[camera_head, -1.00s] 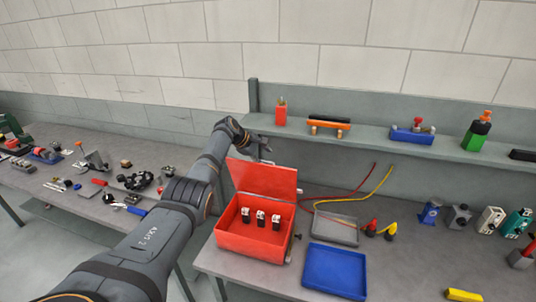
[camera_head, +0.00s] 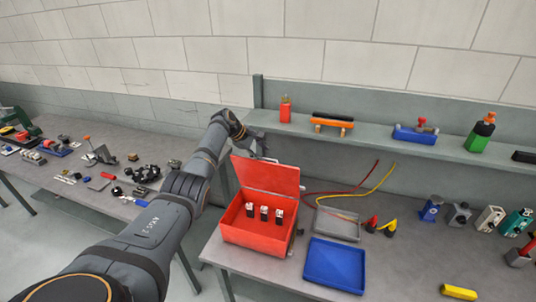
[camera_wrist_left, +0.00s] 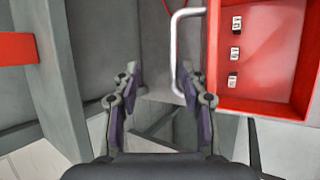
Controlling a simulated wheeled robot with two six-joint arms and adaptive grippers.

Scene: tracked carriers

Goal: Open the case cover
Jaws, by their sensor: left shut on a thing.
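The red case (camera_head: 258,237) stands on the right-hand bench with its cover (camera_head: 266,177) raised and standing up at the back. Several small white-and-black blocks (camera_head: 264,213) are in the case; they also show in the left wrist view (camera_wrist_left: 235,54). My left gripper (camera_head: 264,157) is at the top of the cover, partly hidden behind it in the head view. The exact contact is hard to see. My right gripper is out of view.
A blue tray (camera_head: 335,266) and a grey tray (camera_head: 338,225) lie right of the case. Red and yellow cables (camera_head: 372,190) run behind them. A shelf (camera_head: 370,133) with tools stands at the back. Another cluttered bench (camera_head: 75,152) is at the left.

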